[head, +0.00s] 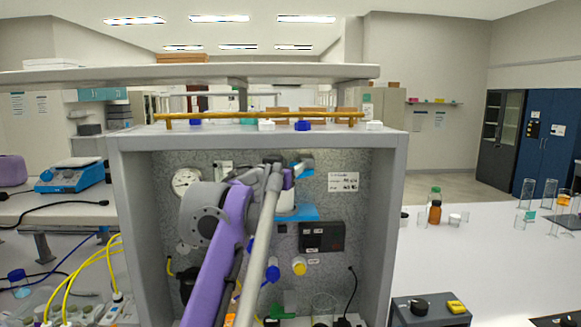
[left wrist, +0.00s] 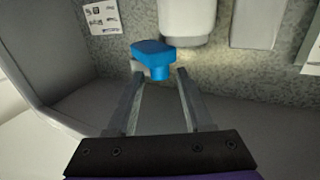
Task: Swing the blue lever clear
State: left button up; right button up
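The blue lever (head: 306,168) is high on the speckled back panel of the open-fronted rig, just above a white cylindrical housing. In the left wrist view, the blue lever (left wrist: 152,50) lies just ahead of my left gripper (left wrist: 160,74). The two fingers are spread, with the lever's short blue stub seen between their tips. I cannot tell whether a finger touches it. In the head view my left gripper (head: 292,174) is at the lever and partly hidden by my arm. My right gripper is not seen.
The rig's grey frame (head: 380,230) encloses the panel on its sides and top. A pressure gauge (head: 186,182), a black box (head: 322,237) and a yellow knob (head: 299,266) are on the panel. A yellow rail (head: 260,115) runs along the top. Glassware and a brown bottle (head: 434,213) stand right.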

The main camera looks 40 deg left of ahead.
pick_arm(q)
jog(key=shift+o, duration=0.3)
jog(key=shift+s+f, duration=0.1)
jog(key=shift+s, duration=0.2)
jog(key=b+v, duration=0.2)
jog(key=v, duration=0.8)
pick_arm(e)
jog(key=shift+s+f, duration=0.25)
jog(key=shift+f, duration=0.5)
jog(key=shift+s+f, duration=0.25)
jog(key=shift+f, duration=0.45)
